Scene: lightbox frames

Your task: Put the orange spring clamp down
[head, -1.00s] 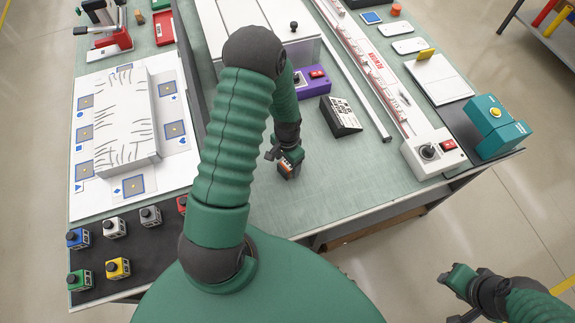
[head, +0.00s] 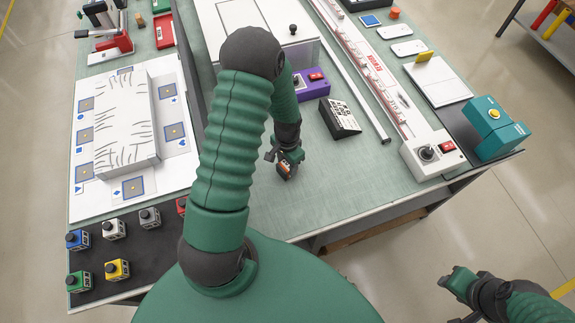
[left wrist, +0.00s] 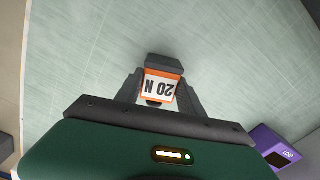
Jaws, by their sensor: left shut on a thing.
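The clamp is small and mostly covered by the gripper there. I cannot tell whether it touches the tabletop. My right gripper (head: 458,292) is at the lower right, off the table; its jaw opening is unclear.
A black wedge with a white label (head: 340,117) and a purple box (head: 311,84) stand behind and right of the left gripper. A long white rail (head: 372,70) runs farther right. Several coloured button blocks (head: 118,269) sit on a black mat at left. The tabletop around the gripper is clear.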

